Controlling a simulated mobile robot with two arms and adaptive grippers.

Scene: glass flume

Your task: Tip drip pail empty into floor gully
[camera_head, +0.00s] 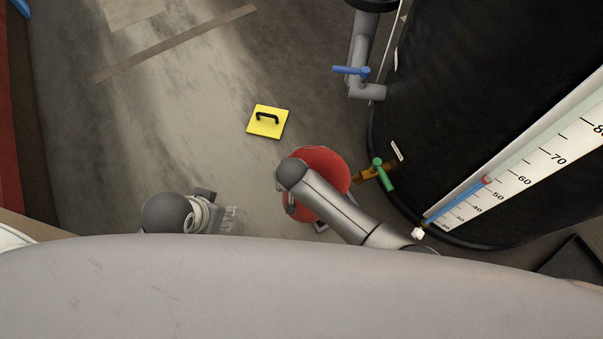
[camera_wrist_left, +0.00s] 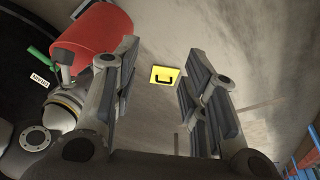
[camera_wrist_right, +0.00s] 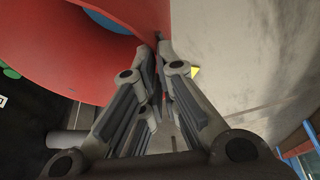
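The red drip pail (camera_head: 325,165) is below the dark tank's side, partly hidden under my right arm. In the right wrist view the pail (camera_wrist_right: 120,65) fills the upper left, with a blue patch inside. My right gripper (camera_wrist_right: 159,58) has its fingers nearly together at the pail's edge and looks shut on it. The left wrist view shows the pail (camera_wrist_left: 95,40) beside my right wrist. My left gripper (camera_wrist_left: 155,85) is open and empty; it shows left of the pail in the head view (camera_head: 230,218). A yellow square plate with a black handle (camera_head: 267,122) lies on the floor. No gully opening shows.
The large black tank (camera_head: 470,80) stands at right, with a green-handled tap (camera_head: 382,173) beside the pail, a blue-handled valve (camera_head: 352,70) and a scale (camera_head: 545,165). The floor around the yellow plate is clear. A red structure (camera_head: 8,140) borders the far left.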

